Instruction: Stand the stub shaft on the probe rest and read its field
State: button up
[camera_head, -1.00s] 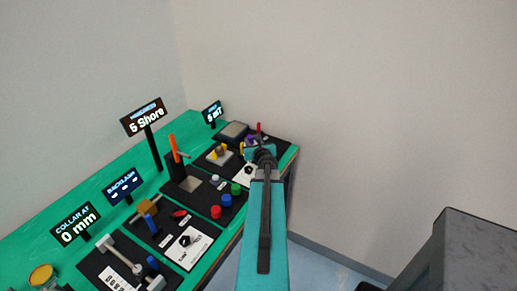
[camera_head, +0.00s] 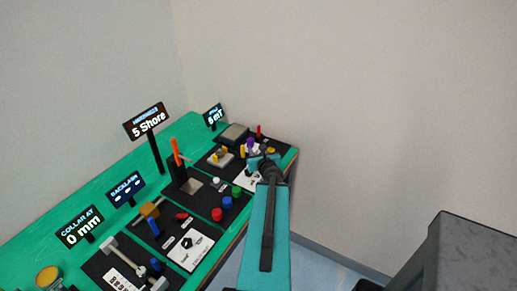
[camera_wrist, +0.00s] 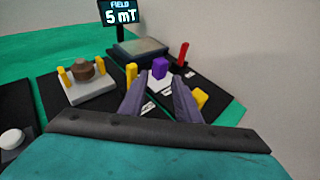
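In the wrist view my gripper (camera_wrist: 160,88) is open, its two dark fingers pointing at a short purple piece (camera_wrist: 159,67). The purple piece stands upright beyond the fingertips, with a gap on each side. It also shows beside my gripper in the head view (camera_head: 250,145). I cannot tell for sure which piece is the stub shaft. A brown round piece (camera_wrist: 84,70) sits on a pale block (camera_wrist: 92,92) between yellow posts; this may be the probe rest. The field display (camera_wrist: 121,13) appears to read 5 mT in the wrist view.
A grey pad (camera_wrist: 140,48) lies under the display. A red post (camera_wrist: 183,52), a yellow post (camera_wrist: 131,72) and a yellow piece (camera_wrist: 199,97) stand close around the fingers. Other stations with buttons and a Shore display (camera_head: 147,122) fill the green bench (camera_head: 105,185). A wall stands behind.

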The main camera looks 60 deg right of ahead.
jog(key=shift+s+a+r+p, duration=0.35)
jog(key=shift+s+a+p, duration=0.05)
jog(key=shift+p, duration=1.1)
jog(key=shift+s+a+p, duration=0.2)
jog(key=shift+p, duration=0.5)
jog(key=shift+s, duration=0.1)
jog(key=shift+s, duration=0.1)
